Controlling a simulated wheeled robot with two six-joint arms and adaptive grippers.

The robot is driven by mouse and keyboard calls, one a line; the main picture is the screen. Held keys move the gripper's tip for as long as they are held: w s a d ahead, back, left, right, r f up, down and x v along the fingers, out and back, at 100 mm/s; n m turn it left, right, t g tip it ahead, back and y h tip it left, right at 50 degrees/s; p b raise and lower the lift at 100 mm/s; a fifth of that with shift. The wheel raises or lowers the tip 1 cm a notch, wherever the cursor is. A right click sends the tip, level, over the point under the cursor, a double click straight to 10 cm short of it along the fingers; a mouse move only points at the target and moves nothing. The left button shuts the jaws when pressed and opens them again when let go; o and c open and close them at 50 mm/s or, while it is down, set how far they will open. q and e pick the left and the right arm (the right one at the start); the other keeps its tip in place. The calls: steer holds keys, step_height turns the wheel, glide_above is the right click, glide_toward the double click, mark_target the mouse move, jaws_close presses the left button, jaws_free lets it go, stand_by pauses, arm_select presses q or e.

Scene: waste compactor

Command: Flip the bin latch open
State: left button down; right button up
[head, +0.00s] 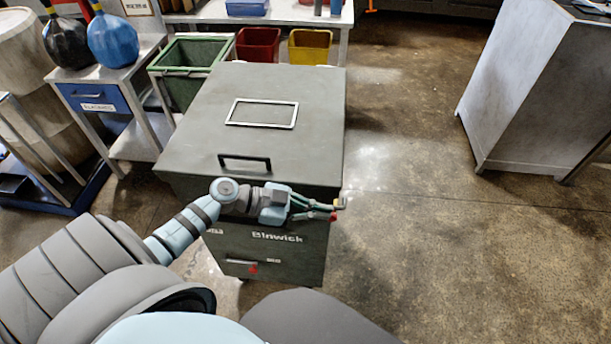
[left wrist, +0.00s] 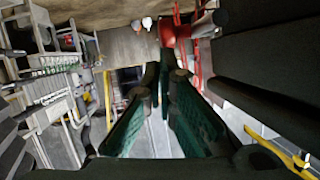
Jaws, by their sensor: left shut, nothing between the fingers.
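The grey-green bin (head: 290,75) marked Binwick stands in front of me with its lid down. A black handle (head: 244,160) is on the lid's front edge. My left gripper (head: 326,209) is shut and empty, level with the bin's front right corner. In the left wrist view its green fingers (left wrist: 160,78) meet at the tips. A pale bar with a red mark (head: 253,268) is low on the bin's front.
Green (head: 182,95), red (head: 258,46) and yellow (head: 311,48) open tubs are behind the bin. A side table (head: 120,72) with black and blue jugs stands at left. A grey cabinet (head: 530,95) stands at far right. The floor between is clear.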

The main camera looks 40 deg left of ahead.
arm_select(q)
steer(key=r+p+v, duration=0.2)
steer(key=p+v, duration=0.2)
steer(key=v, duration=0.9)
steer(key=shift+w+d, duration=0.2)
steer(key=shift+d, duration=0.2)
steer(key=shift+d, duration=0.15)
